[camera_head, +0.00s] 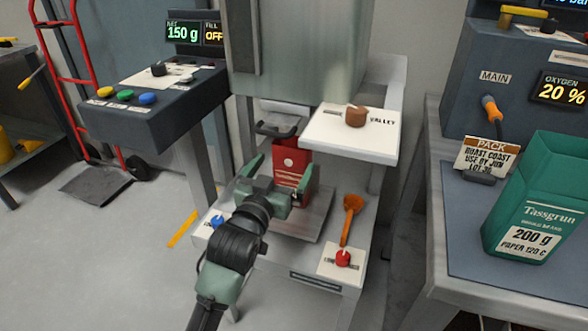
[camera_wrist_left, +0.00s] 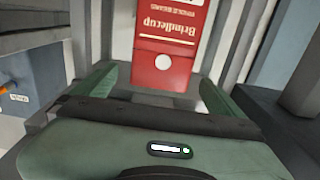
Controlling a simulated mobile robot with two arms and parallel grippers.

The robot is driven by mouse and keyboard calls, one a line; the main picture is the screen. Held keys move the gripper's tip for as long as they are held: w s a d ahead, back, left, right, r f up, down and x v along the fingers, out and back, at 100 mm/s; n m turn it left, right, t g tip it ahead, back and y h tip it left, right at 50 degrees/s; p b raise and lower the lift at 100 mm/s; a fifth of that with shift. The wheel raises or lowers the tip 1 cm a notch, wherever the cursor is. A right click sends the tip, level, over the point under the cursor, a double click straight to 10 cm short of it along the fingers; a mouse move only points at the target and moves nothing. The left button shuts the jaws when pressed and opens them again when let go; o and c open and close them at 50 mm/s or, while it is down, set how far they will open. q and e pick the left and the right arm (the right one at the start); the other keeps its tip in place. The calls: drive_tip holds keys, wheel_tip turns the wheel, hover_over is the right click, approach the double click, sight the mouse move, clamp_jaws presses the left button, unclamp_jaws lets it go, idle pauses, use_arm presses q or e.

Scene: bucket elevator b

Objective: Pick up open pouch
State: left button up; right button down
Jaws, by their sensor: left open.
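A red pouch (camera_head: 290,163) stands upright on a metal plate (camera_head: 318,212) under the machine's spout. My left gripper (camera_head: 281,170) is open in front of it, with one green finger toward each side of the pouch. In the left wrist view the pouch (camera_wrist_left: 170,55), labelled Brindlecup, lies ahead between the open fingers, with a visible gap on either side. The pouch's top is partly hidden under the machine in the head view. A green Tassgrun pouch (camera_head: 535,205) with an open top stands on the right bench. My right gripper is not in view.
A white shelf (camera_head: 350,134) with a brown knob overhangs the plate on the right. An orange scoop (camera_head: 350,215), a red knob (camera_head: 343,258) and a blue knob (camera_head: 217,221) are near the plate. A control box (camera_head: 150,105) stands at left.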

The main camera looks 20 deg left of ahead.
sight(289, 156)
use_arm(q)
drive_tip(key=w+b, duration=0.1)
drive_tip(key=w, duration=0.6)
drive_tip(key=shift+w+r, duration=0.1)
drive_tip(key=c, duration=0.9)
